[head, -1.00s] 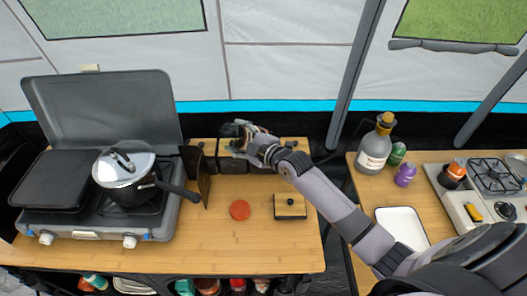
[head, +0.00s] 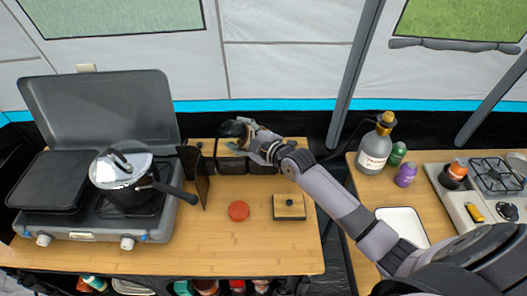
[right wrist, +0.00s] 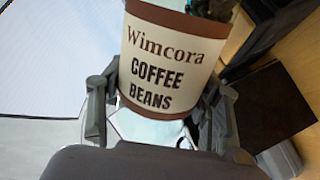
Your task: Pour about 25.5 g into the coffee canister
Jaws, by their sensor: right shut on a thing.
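My right gripper (head: 250,140) is shut on a coffee beans container (right wrist: 160,60), a white cup-shaped tub with brown bands and the words "Wimcora COFFEE BEANS". In the head view its dark open top (head: 232,129) shows at the gripper, above the back of the wooden table. Dark square canisters (head: 232,166) stand just below it; I cannot tell which is the coffee canister or see into it. A black box-like shape (right wrist: 265,108) shows beside the container in the right wrist view. My left gripper is not in view.
A camp stove with a pot (head: 122,178) stands left. A bottle (head: 375,148) stands on the right table. The front of the wooden table is clear.

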